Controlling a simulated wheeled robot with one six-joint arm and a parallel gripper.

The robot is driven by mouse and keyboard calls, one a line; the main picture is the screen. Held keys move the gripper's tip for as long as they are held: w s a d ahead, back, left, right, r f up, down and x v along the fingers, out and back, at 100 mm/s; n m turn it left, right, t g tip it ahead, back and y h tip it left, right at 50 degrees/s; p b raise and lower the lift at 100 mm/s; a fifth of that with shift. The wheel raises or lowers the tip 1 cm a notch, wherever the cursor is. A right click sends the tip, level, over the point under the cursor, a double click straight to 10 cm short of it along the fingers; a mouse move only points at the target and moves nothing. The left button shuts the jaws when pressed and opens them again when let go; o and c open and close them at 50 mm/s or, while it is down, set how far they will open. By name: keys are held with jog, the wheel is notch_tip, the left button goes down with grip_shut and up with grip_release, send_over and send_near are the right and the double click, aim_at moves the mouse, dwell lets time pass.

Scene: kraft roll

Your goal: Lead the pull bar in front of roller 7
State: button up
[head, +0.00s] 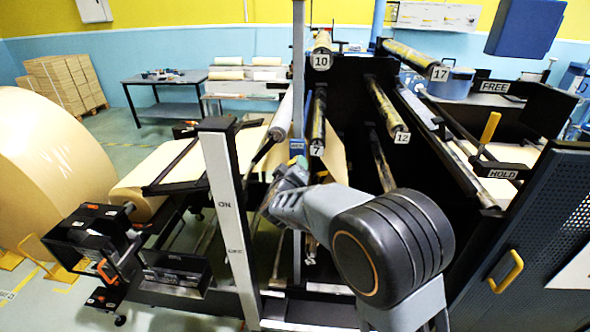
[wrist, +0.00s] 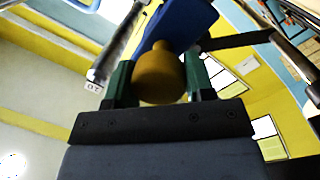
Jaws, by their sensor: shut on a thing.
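My gripper (head: 292,172) is just left of and below that plate. In the wrist view its green fingers (wrist: 160,82) are shut on a yellow-brown knob (wrist: 160,70). A blue block (wrist: 186,24) shows behind the knob, and a small blue part (head: 297,146) shows above my gripper in the head view. The knob seems to be the pull bar's grip; the rest of the bar cannot be made out.
Roller 10 (head: 322,42) is above and behind, roller 12 (head: 388,105) to the right, roller 17 (head: 410,58) further right. A grey post (head: 228,205) stands left of my arm. Brown paper (head: 180,160) runs from the large roll (head: 45,165) at left. A black side frame (head: 350,75) stands close behind the rollers.

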notch_tip(320, 180, up, 27)
jog(key=shift+a+f, duration=0.15)
jog(key=shift+a, duration=0.15)
dwell(0.7)
